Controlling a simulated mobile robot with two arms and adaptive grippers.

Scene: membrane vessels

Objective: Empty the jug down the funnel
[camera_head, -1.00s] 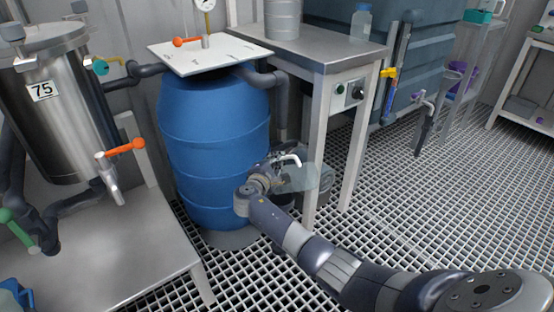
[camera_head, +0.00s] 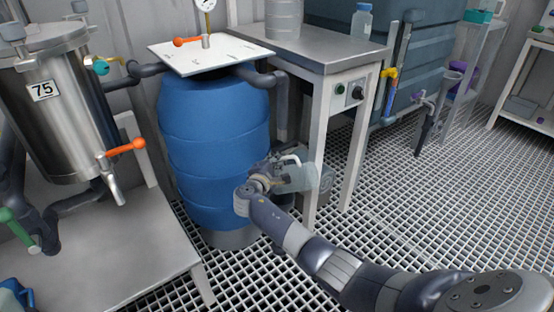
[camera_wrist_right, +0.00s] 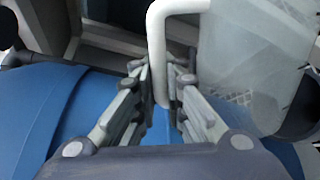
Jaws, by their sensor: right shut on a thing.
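A clear, see-through jug (camera_head: 299,179) with a white handle is in front of the steel bench, beside the blue barrel. My right gripper (camera_head: 272,172) is shut on its handle. In the right wrist view, the white handle (camera_wrist_right: 158,50) passes between the fingers of my right gripper (camera_wrist_right: 167,85), and the jug body (camera_wrist_right: 250,65) is at the right. The jug looks tilted in the head view; I cannot tell what is in it. My left gripper is not in view.
The blue barrel (camera_head: 215,150) with a white lid is left of the jug. The steel bench (camera_head: 320,48) has legs close behind the jug. A steel vessel marked 75 (camera_head: 62,110) stands at the left. Open grating floor (camera_head: 430,220) is at the right.

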